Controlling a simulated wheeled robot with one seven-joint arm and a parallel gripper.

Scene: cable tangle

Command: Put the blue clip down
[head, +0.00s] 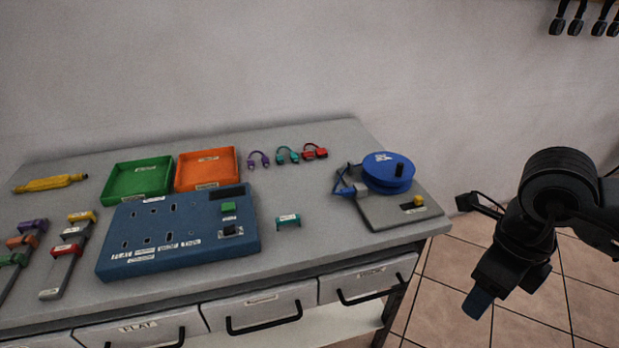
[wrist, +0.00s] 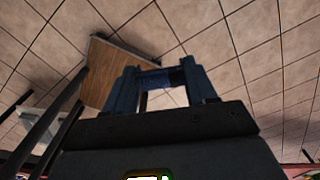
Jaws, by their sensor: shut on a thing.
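My gripper (head: 478,303) hangs at the right of the head view, off the bench's right end and over the tiled floor, pointing down. In the wrist view its two blue fingers (wrist: 161,76) are shut on a small dark blue piece, the blue clip (wrist: 163,78), which spans the gap between the fingertips. Much of the clip is hidden by the fingers, and I cannot make it out apart from them in the head view. A teal clip (head: 288,221) lies on the grey bench (head: 310,243), right of the blue panel (head: 180,234).
A blue spool (head: 388,172) on a grey base fills the bench's right end. Green (head: 107,196) and orange (head: 236,184) trays and short cables (head: 287,155) lie at the back. Racks with coloured clips (head: 68,250) stand at left. The bench's front middle is clear.

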